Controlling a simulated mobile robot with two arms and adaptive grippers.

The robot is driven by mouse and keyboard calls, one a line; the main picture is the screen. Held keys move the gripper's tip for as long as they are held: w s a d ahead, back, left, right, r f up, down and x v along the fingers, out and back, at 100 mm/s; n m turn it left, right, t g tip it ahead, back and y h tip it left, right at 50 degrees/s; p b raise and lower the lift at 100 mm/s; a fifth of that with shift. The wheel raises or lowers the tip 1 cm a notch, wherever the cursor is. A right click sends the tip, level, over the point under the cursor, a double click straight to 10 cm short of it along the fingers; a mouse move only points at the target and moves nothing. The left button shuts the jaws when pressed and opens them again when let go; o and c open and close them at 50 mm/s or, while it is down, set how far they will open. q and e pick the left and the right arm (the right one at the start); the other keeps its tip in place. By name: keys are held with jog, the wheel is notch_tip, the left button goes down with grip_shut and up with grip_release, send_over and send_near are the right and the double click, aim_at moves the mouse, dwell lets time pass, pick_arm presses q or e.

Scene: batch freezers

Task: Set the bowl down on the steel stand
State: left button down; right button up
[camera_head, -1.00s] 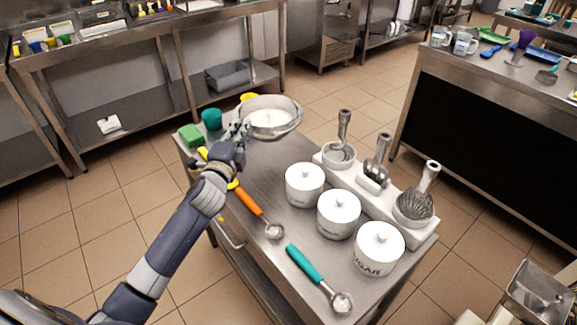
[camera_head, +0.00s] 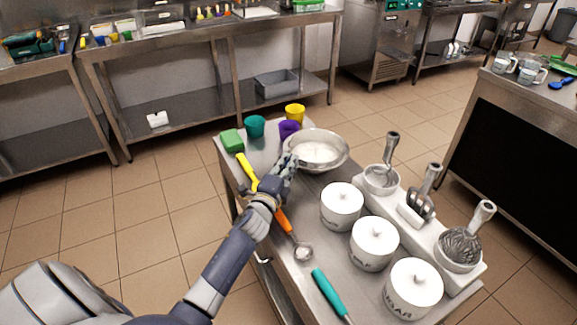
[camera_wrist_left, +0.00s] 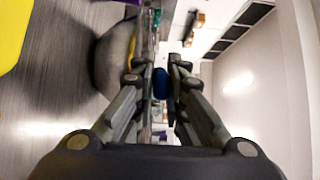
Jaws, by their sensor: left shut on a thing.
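The steel bowl (camera_head: 331,158), wide and with something white inside, is at the far end of the steel stand (camera_head: 309,196) in the head view. My left gripper (camera_head: 289,163) is shut on its near left rim. Whether the bowl's base touches the stand top is hidden. In the left wrist view the fingers (camera_wrist_left: 160,78) are close together, with the bowl's grey curved wall (camera_wrist_left: 114,62) beside them on the left. My right gripper is in neither view.
White lidded jars (camera_head: 342,203) and a white utensil holder (camera_head: 413,216) fill the right.

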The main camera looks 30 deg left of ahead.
pick_arm(q)
jog(key=shift+r, duration=0.2)
jog(key=shift+f, duration=0.15)
jog(key=c, duration=1.9)
grip_release()
jog(key=shift+f, duration=0.15)
jog(key=shift+o, duration=1.3)
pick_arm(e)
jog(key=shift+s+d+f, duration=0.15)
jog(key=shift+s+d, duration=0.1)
pick_arm(q)
jog(key=shift+r, duration=0.2)
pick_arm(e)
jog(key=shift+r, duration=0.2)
pick_arm(q)
jog(key=s, duration=0.3)
jog(key=s+d, duration=0.1)
jog(key=s, duration=0.3)
jog(key=s+d+b, duration=0.1)
jog(key=s, duration=0.2)
jog(key=shift+s+f, duration=0.25)
jog(key=shift+s, duration=0.1)
jog(key=shift+s+r, duration=0.1)
jog(key=shift+s, duration=0.5)
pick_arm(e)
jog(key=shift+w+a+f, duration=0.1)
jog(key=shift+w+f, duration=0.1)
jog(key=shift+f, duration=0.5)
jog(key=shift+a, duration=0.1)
